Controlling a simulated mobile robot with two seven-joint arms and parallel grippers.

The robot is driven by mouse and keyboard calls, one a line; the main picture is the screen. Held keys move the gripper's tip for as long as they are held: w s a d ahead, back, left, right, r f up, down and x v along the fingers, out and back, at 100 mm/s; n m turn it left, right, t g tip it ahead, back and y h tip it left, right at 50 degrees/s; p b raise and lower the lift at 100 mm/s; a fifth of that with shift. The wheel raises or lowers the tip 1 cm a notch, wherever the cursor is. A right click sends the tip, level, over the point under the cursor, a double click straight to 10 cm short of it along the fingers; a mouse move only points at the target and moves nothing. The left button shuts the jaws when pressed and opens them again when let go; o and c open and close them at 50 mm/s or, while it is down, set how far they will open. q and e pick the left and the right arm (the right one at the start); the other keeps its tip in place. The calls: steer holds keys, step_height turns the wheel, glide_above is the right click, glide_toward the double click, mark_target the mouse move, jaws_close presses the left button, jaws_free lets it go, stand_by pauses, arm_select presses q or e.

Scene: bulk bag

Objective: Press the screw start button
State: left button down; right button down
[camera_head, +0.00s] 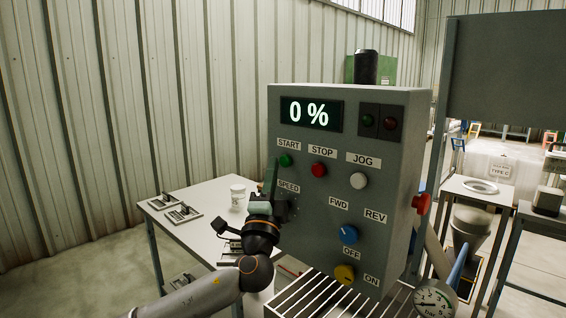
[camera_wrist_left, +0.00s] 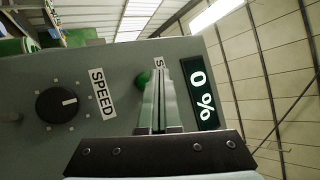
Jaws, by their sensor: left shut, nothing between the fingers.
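The grey control box (camera_head: 390,140) faces me, and its display (camera_head: 309,113) reads 0 %. The green START button (camera_head: 285,160) sits under the START label, left of the red STOP button (camera_head: 318,170). My left gripper (camera_head: 271,166) is shut and empty, pointing up just left of the START button. In the left wrist view, the shut fingers (camera_wrist_left: 159,90) reach toward the panel, and the green START button (camera_wrist_left: 143,80) shows partly behind them. I cannot tell whether the fingertips touch it. The START label is mostly hidden there. My right gripper is out of view.
The white JOG button (camera_head: 358,181), blue FWD/REV knob (camera_head: 349,234) and yellow OFF/ON knob (camera_head: 344,274) are on the same panel. The black SPEED knob (camera_wrist_left: 62,104) is close to my gripper. A white table (camera_head: 190,234) with a cup (camera_head: 238,198) stands behind, left.

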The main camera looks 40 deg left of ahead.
arm_select(q)
steer(key=shift+w, duration=0.1)
stand_by(0.7)
steer(key=shift+w, duration=0.3)
steer(key=shift+w+d+b, duration=0.1)
steer(key=shift+w+b, duration=0.3)
steer(key=shift+w, duration=0.1)
stand_by(0.7)
steer(key=shift+s, duration=0.9)
steer(key=s, duration=0.1)
steer(key=s+b, duration=0.1)
steer(key=s, duration=0.3)
steer(key=shift+a+b, duration=0.3)
steer(key=shift+b, duration=0.05)
